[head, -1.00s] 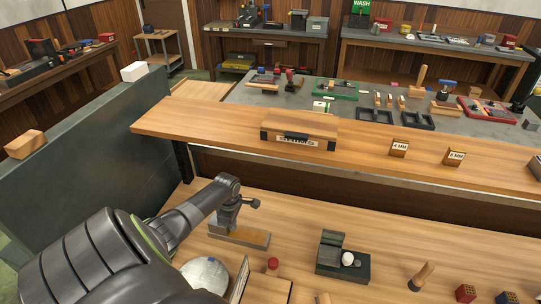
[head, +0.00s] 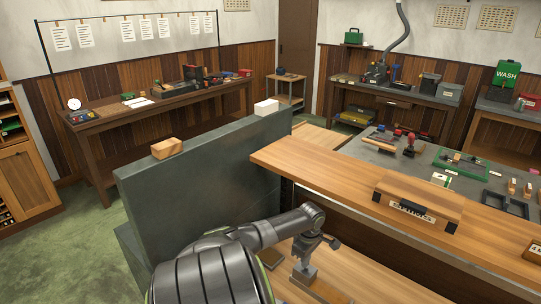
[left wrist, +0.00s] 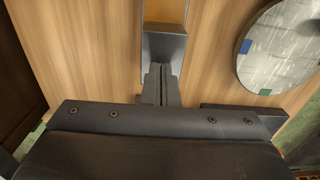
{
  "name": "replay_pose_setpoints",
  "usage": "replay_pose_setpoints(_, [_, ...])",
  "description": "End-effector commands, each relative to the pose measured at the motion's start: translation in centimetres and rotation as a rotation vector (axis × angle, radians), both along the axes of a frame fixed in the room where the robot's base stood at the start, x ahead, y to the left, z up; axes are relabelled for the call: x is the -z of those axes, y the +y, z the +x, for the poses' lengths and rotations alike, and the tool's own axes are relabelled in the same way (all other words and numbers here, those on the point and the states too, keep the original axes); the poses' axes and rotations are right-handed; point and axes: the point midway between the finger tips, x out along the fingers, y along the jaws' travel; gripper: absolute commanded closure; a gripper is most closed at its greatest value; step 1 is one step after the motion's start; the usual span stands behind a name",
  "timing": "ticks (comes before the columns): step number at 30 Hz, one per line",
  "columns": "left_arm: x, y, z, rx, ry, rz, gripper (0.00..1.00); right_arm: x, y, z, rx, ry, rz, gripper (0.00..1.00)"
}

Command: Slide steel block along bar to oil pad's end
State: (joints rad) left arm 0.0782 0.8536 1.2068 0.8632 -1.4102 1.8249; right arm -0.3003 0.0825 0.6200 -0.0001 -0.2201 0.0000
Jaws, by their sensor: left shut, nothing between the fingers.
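My left gripper (head: 307,262) points down over the wooden bench at the lower middle of the head view, its jaws shut and empty. In the left wrist view its closed fingers (left wrist: 160,84) stand right at the near end of a grey steel block (left wrist: 164,48). I cannot tell whether they touch it. The block sits on a narrow bar, which runs away from the fingers and shows in the head view (head: 328,291) below the gripper. The oil pad is not clearly distinguishable now. My right gripper is not in view.
A round grey disc (left wrist: 282,45) lies to the right of the fingers in the left wrist view. A raised wooden shelf (head: 330,172) with a wooden box (head: 418,197) stands behind the gripper. A tall dark panel (head: 210,180) with a wood block (head: 167,148) on it rises at left.

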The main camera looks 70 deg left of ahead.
Motion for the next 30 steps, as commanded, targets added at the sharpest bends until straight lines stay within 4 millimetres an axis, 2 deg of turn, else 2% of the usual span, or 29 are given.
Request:
replay_pose_setpoints(1, [0.4, 1.4, -0.7, -0.002, 0.002, 0.006, 1.00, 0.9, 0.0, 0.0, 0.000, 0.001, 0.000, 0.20])
replay_pose_setpoints(3, [0.4, 2.9, -1.6, -0.002, 0.002, 0.004, 1.00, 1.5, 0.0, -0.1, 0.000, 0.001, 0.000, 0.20])
replay_pose_setpoints(15, [0.4, 10.9, -6.1, -0.002, 0.001, 0.003, 1.00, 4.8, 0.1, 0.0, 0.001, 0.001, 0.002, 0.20])
replay_pose_setpoints(21, [0.2, 12.9, -7.2, -0.001, -0.001, 0.000, 1.00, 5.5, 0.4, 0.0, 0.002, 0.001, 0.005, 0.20])
replay_pose_setpoints(30, [0.0, 13.4, -7.4, 0.001, -0.003, -0.001, 1.00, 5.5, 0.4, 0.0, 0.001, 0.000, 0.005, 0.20])
